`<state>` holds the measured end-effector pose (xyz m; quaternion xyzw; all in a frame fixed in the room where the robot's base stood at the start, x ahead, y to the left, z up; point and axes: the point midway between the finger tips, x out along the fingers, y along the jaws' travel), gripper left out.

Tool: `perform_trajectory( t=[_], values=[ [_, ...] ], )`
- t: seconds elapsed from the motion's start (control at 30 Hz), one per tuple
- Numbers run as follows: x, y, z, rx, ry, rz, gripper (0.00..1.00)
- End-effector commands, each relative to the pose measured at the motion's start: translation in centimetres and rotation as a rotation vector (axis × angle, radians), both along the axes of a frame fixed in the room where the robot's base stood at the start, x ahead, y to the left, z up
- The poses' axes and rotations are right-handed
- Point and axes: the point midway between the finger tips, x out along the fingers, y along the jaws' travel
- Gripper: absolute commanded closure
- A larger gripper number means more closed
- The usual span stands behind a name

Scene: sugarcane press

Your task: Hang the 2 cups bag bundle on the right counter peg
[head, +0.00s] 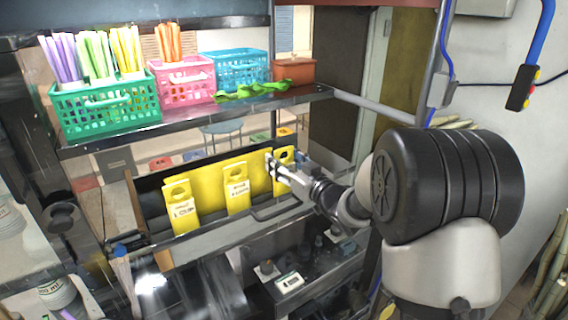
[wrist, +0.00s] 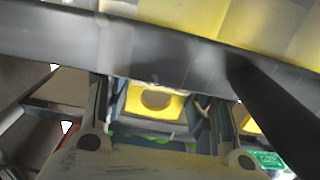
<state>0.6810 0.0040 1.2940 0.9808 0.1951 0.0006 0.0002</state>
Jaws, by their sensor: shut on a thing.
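Three yellow bag bundles with handle holes show in the head view. The left bundle (head: 181,205) has a label that seems to read 1 cup. The middle bundle (head: 237,187) has a label too small to read surely. The right bundle (head: 284,158) is at my gripper (head: 277,169), which is shut on its upper part. Its label is hidden or unreadable. In the wrist view, yellow material with a round hole (wrist: 157,99) shows between my gripper's fingers (wrist: 160,112). I cannot make out the right counter peg, nor whether the held bundle touches it.
A dark counter shelf (head: 215,236) runs below the bundles. Above is a shelf with a green basket (head: 106,108), a pink basket (head: 187,84), a teal basket (head: 236,69) and a brown box (head: 294,72). A yellow-lined trough (head: 210,185) lies behind the bundles.

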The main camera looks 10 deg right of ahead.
Motion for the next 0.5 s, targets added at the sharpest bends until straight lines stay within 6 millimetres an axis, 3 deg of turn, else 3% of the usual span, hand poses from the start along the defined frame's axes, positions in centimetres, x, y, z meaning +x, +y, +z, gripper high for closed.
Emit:
perform_trajectory(
  t=[0.17, 0.2, 0.5],
  values=[
    [0.01, 0.00, -0.39, 0.000, 0.000, 0.000, 0.70],
    [0.00, 0.00, -0.49, 0.000, 0.001, 0.000, 0.49],
    [0.00, 0.00, -0.35, 0.000, 0.001, 0.000, 0.29]
  ],
)
